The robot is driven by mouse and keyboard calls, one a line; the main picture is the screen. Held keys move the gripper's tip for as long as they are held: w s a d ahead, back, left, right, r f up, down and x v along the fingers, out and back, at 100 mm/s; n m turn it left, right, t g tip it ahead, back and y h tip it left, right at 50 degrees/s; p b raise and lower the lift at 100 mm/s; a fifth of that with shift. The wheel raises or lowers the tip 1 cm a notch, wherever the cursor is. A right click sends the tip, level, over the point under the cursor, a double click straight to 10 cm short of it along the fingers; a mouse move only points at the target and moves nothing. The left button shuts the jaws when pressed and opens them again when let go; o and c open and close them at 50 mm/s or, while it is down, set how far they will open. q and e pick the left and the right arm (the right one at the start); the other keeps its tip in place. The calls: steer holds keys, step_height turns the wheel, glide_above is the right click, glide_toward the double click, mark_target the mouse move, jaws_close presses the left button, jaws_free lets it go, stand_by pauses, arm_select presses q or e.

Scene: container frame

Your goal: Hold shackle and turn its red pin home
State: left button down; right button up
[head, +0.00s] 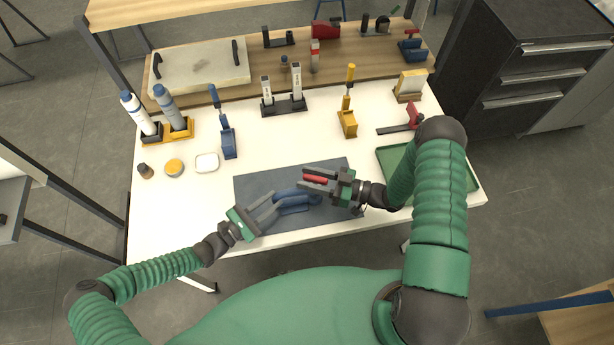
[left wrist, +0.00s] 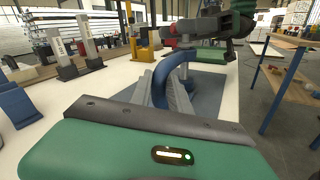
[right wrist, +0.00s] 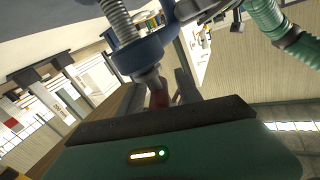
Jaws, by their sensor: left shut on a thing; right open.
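The blue shackle (head: 290,193) is over the dark mat. My left gripper (head: 288,203) is shut on it; the left wrist view shows the shackle's curved bow (left wrist: 170,68) between the fingers. The red pin head (head: 316,179) lies between the fingers of my open right gripper (head: 304,177). In the right wrist view the red end (right wrist: 159,97) shows between the fingers, beyond it the blue shackle ear (right wrist: 142,52) and a silver threaded shank (right wrist: 118,18). I cannot tell whether the right fingers touch the pin.
The dark mat (head: 250,185) lies at the table's front. A green tray (head: 462,178) is at the right. A blue clamp-like tool (head: 228,140), a yellow one (head: 347,118) and a white dish (head: 207,162) stand behind the mat. A wooden shelf board (head: 370,65) runs along the back.

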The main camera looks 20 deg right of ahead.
steer(key=shift+w+a, duration=0.2)
steer(key=shift+a, duration=0.15)
steer(key=shift+c, duration=0.2)
jaws_close()
